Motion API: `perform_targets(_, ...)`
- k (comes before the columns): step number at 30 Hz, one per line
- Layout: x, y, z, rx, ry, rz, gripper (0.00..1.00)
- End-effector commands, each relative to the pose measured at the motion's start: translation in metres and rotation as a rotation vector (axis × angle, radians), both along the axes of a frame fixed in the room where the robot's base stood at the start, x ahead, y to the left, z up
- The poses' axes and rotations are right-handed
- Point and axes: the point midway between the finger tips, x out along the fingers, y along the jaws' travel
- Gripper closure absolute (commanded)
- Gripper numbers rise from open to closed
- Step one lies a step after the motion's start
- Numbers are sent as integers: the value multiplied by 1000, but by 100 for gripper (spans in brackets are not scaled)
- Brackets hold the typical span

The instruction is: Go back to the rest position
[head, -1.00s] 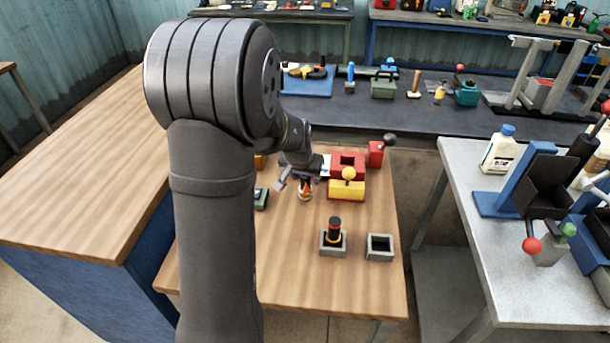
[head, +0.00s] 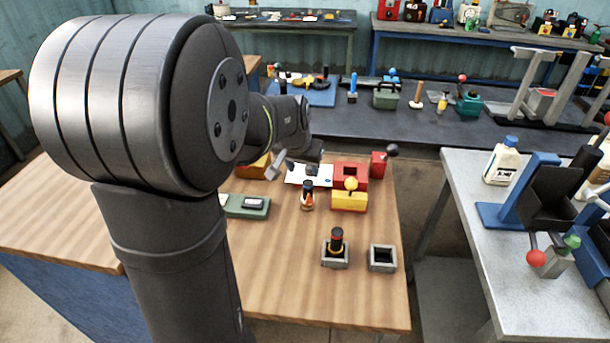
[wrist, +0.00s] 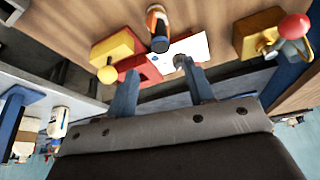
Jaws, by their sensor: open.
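My gripper (wrist: 157,72) is open, its two blue-grey fingers apart with nothing between them in the wrist view. In the head view its tip (head: 277,165) shows partly behind my arm, above the far part of the wooden table (head: 290,285). A small bottle with a dark top and an orange and white body (head: 307,196) stands upright on the table, apart from the gripper. It also shows in the wrist view (wrist: 157,25). A white sheet (head: 309,174) lies behind the bottle.
A red box (head: 350,172) and a yellow block with a yellow ball (head: 348,200) stand right of the bottle. Two grey square holders (head: 383,258) are nearer; the left one holds a black and red bottle (head: 336,240). A green tray (head: 246,206) is at left. Nearer wood is clear.

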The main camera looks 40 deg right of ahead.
Motion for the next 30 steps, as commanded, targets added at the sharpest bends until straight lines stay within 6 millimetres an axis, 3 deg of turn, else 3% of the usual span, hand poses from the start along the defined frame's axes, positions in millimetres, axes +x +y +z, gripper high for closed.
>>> perform_targets(6,-3,5,13,0,0,0,52)
perform_targets(17,-3,4,12,1,1,0,52)
perform_targets(23,1,-1,-5,2,3,1,52)
perform_targets(30,10,-15,-44,3,3,1,52)
